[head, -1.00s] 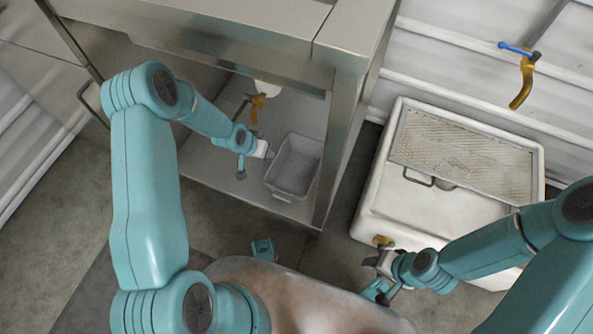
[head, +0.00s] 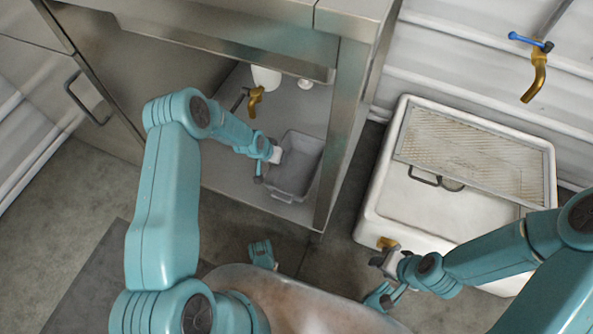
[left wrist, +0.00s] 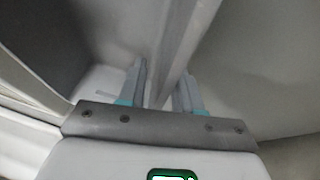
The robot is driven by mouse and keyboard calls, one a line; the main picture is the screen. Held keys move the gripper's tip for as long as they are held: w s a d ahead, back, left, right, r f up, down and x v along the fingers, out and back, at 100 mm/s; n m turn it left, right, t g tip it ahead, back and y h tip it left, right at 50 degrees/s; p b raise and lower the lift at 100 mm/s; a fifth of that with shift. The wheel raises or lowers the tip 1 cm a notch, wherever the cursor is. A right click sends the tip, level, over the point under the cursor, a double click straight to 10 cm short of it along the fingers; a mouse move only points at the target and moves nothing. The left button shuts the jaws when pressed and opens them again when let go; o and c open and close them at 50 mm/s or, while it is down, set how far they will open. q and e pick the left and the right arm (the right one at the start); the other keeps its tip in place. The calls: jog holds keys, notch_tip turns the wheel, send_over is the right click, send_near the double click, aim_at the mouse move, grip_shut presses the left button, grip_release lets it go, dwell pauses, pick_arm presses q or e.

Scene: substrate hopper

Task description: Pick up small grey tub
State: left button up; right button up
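The small grey tub (head: 307,168) is an open rectangular bin on the lower shelf of the steel unit. My left gripper (head: 276,155) is at the tub's left side in the head view. In the left wrist view its two fingers (left wrist: 160,88) are apart, with a pale grey wall (left wrist: 181,55), apparently the tub's, running between them. I see no clear grip on it. My right gripper (head: 385,262) is beside the brass tap on the white box, away from the tub; its fingers are too small to read.
A brass tap (head: 256,101) hangs above the shelf behind the tub. The steel unit's corner post (head: 340,140) stands close right of the tub. A white box (head: 450,205) with a mesh tray (head: 470,155) stands at the right. Another brass tap (head: 535,78) is on the back wall.

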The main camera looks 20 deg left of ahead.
pick_arm(q)
jog(key=shift+r, duration=0.1)
pick_arm(e)
jog(key=shift+r, duration=0.1)
pick_arm(q)
grip_shut()
